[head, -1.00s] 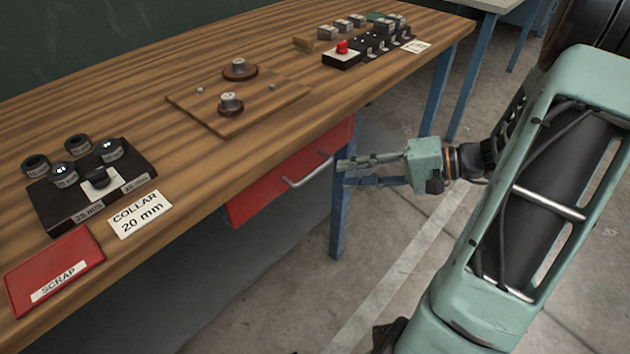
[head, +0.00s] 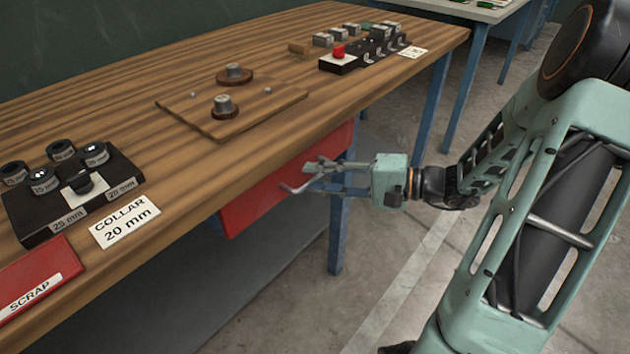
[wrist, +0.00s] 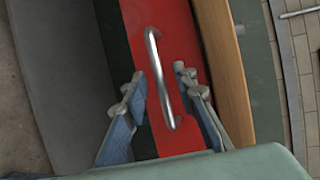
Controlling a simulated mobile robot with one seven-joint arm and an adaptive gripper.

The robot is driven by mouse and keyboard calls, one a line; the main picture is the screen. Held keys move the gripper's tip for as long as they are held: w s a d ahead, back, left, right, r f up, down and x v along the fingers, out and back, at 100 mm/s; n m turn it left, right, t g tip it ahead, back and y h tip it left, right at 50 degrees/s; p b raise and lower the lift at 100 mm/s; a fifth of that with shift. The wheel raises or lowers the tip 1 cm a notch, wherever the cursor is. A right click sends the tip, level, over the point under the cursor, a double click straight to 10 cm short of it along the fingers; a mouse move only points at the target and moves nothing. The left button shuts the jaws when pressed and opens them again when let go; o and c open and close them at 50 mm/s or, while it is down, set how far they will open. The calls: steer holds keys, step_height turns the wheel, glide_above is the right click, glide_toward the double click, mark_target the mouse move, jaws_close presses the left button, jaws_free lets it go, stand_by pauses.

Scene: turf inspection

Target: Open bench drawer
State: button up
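The red bench drawer (head: 262,200) is set under the front edge of the wooden bench top and looks shut. Its metal bar handle (head: 294,188) sticks out from the front. In the wrist view the handle (wrist: 160,80) runs lengthwise between the two fingers, over the red drawer front (wrist: 184,137). My gripper (head: 314,174) is at the handle, with its fingers open on either side of it. In the wrist view my gripper (wrist: 160,88) shows a gap between each finger and the bar. The head view partly hides the handle's right end behind the fingers.
On the bench top (head: 330,125) are a wooden board (head: 180,103) with two round parts, a black collar stand (head: 35,222), a red scrap tray (head: 15,275) and a block with a red button (head: 338,52). A blue bench leg (head: 339,235) stands just below my gripper.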

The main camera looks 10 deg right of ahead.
steer(key=shift+w+a, duration=0.25)
steer(key=shift+a, duration=0.2)
jaws_close()
